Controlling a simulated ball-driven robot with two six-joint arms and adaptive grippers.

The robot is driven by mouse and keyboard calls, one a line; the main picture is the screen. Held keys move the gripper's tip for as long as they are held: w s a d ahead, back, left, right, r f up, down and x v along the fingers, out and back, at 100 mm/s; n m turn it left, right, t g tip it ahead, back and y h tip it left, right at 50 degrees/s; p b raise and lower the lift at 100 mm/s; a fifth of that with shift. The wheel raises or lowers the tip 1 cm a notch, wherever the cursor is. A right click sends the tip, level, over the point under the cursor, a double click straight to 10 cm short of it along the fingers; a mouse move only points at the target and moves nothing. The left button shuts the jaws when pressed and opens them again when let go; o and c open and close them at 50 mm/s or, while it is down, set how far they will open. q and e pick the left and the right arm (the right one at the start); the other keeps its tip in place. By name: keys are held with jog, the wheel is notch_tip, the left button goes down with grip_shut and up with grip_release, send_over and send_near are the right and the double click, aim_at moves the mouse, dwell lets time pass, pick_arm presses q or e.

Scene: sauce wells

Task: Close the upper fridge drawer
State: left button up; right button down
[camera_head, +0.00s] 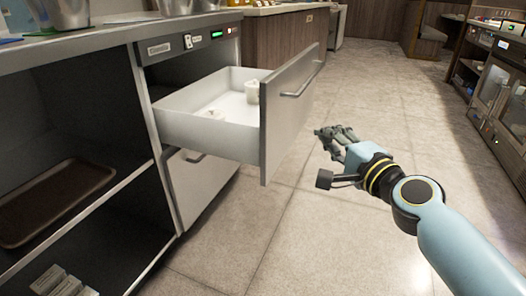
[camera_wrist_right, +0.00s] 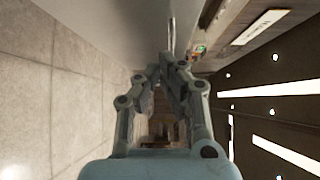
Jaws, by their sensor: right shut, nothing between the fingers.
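The upper fridge drawer (camera_head: 180,125) is pulled well out of the fridge unit under the counter. Its grey front panel (camera_head: 285,125) has a bar handle (camera_head: 300,82) and faces right. My left gripper is not in view.
A lower drawer (camera_head: 195,180) below is closed. Open shelving with a brown tray (camera_head: 55,200) is at the left. Metal pots (camera_head: 68,14) stand on the counter. The tiled floor (camera_head: 375,85) right of the drawer is clear. Appliances (camera_head: 500,95) line the far right.

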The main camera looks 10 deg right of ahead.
notch_tip(320, 180, down, 2)
jog(key=w+b, duration=0.1)
jog(key=b, duration=0.1)
send_near(276, 112)
jog(key=w+d, duration=0.2)
jog(key=d, duration=0.1)
jog(key=w+a, duration=0.1)
jog(key=a, duration=0.1)
jog(key=w+a, duration=0.1)
jog(key=w, duration=0.1)
jog(key=shift+a+f+b, duration=0.15)
jog(key=shift+a+b, duration=0.2)
jog(key=shift+b, duration=0.05)
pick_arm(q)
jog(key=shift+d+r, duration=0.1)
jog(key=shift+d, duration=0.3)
pick_arm(e)
jog(key=shift+w+a, duration=0.1)
